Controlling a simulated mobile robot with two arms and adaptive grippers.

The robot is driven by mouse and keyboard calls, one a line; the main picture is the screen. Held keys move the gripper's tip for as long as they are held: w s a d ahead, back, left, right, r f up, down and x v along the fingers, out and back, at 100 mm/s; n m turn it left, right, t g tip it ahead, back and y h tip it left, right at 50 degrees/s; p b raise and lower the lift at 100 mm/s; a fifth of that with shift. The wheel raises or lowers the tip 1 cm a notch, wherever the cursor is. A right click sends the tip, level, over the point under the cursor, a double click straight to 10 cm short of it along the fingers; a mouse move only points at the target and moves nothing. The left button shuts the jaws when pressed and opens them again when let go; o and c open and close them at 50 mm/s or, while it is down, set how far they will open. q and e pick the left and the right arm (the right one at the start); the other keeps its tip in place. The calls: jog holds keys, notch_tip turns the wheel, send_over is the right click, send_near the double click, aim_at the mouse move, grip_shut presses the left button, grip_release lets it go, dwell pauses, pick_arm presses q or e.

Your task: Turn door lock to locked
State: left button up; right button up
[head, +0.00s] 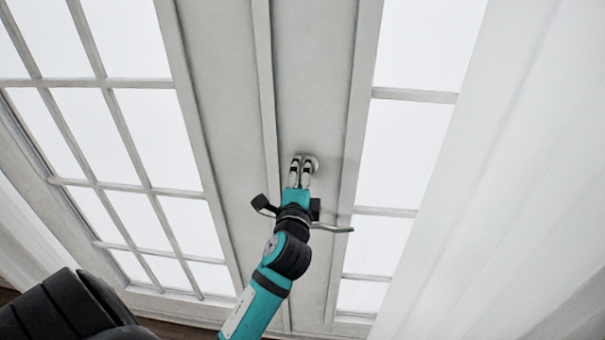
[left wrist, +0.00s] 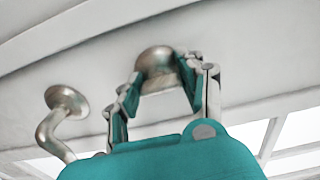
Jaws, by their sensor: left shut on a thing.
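The door lock (head: 314,161) is a round metal piece on the pale door, above the lever handle (head: 338,229). My left gripper (head: 302,165) reaches up to it from below and partly covers it. In the left wrist view the lock (left wrist: 156,60) shows as a rounded metal rose between the two fingers of my left gripper (left wrist: 158,80), which are shut on its turning part. The turn piece itself is mostly hidden, so I cannot tell its angle. My right gripper is not in view.
The lever handle also shows in the left wrist view (left wrist: 66,101), to the left of the fingers and close to my gripper. Glazed door panes (head: 408,145) flank the solid door strip. A white curtain (head: 500,190) hangs at right.

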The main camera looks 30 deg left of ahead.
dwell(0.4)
pick_arm(q)
jog(key=o, duration=1.2)
jog(key=v, duration=0.7)
jog(key=shift+s+d, duration=0.1)
jog(key=shift+s, duration=0.15)
